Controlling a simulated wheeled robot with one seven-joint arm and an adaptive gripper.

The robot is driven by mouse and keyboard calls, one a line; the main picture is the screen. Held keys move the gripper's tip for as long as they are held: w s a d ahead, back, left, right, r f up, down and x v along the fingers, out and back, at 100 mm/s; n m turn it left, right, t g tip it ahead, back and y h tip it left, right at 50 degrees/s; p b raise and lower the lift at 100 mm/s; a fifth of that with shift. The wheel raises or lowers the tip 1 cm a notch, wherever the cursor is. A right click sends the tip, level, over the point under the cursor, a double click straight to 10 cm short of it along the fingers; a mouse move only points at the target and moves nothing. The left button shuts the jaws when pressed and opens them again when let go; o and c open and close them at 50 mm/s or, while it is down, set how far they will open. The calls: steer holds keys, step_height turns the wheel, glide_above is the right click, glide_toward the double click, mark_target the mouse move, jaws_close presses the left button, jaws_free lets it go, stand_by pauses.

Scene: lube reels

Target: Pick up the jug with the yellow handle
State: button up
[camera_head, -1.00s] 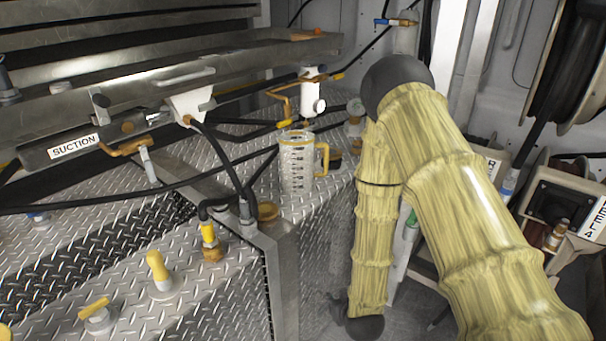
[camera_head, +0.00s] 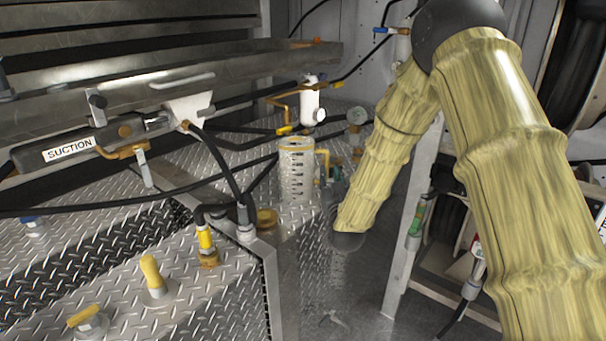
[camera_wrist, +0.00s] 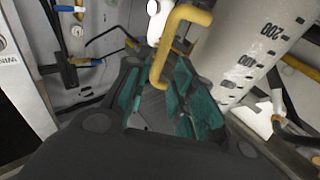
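The clear jug (camera_head: 296,174) with dark markings and a yellow rim stands upright on the diamond-plate surface in the head view. Its yellow handle (camera_head: 326,158) faces right, toward my arm. My gripper (camera_head: 333,183) is small and partly hidden there, close beside the handle. In the wrist view the jug's marked wall (camera_wrist: 255,50) fills the upper right. The yellow handle (camera_wrist: 185,18) reaches down to the teal finger pads of my gripper (camera_wrist: 172,95). The fingers are apart, with the handle's lower part at the gap between them. I cannot tell whether they touch it.
A white filter-like fitting (camera_head: 309,101) with yellow pipework stands behind the jug. Black hoses (camera_head: 120,202) cross the plate to the left. A yellow-capped fitting (camera_head: 206,242) stands front left. A metal rack with reels (camera_head: 425,215) is to the right.

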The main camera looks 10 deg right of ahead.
mark_target(327, 165)
steer(key=shift+w+d+r+p, duration=0.15)
steer(key=shift+w+p, duration=0.1)
steer(key=shift+w, duration=0.85)
steer(key=shift+w+d+r+p, duration=0.1)
steer(key=shift+w+d+p, duration=0.1)
steer(key=shift+w, duration=0.9)
steer(key=shift+w+d+r+p, duration=0.15)
steer(key=shift+w+p, duration=0.1)
steer(key=shift+w, duration=0.85)
jaws_close()
steer(key=shift+r, duration=0.1)
